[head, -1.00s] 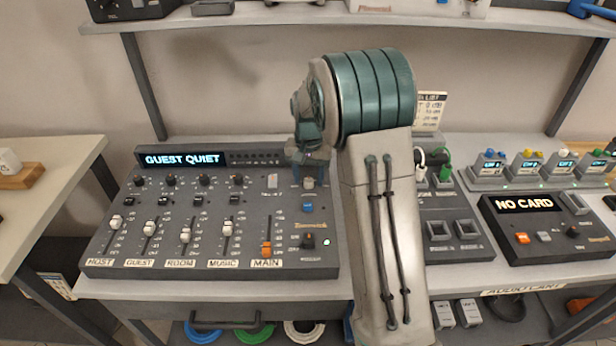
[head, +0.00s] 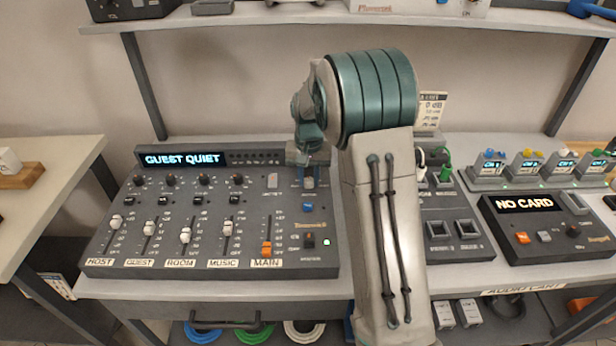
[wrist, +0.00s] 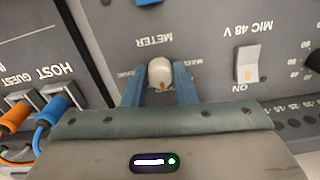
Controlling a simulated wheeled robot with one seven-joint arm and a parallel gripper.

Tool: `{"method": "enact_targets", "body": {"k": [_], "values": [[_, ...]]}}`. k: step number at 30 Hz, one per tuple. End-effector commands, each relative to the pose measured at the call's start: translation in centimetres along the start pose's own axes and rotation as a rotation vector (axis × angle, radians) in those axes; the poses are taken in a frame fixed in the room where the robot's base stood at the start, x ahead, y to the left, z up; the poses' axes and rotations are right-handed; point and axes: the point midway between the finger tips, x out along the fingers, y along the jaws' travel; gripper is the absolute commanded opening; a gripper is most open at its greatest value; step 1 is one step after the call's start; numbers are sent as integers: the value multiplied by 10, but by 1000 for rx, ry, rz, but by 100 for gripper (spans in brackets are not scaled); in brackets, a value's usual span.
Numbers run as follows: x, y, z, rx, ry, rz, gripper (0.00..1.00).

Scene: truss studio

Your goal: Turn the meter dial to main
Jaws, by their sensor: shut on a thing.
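The meter dial is a small pale knob on the grey mixer panel (head: 140,245), below the gripper in the head view (head: 309,183). In the wrist view the dial (wrist: 160,72) sits between my two blue fingers, with a small orange mark at its lower side. Its METER label (wrist: 155,41) reads upside down, with a partly hidden MAIN label on the right and another covered label on the left. My gripper (wrist: 160,90) is shut on the dial, one finger on each side. In the head view my gripper (head: 309,167) hides part of the dial's surroundings.
A MIC 48 V switch (wrist: 248,65) is right of the dial in the wrist view; blue and orange plugs (wrist: 52,108) are at left. In the head view a blue button (head: 308,207) and several faders lie close by. A NO CARD unit (head: 545,228) stands right. A shelf (head: 250,15) runs above.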

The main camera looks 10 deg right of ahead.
Motion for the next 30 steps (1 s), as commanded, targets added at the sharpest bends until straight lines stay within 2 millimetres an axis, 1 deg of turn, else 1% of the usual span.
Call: {"method": "enact_targets", "body": {"k": [8,30], "values": [[-1,0,0,-217,2,-1,2],[-2,2,-2,-922,3,0,2]]}}
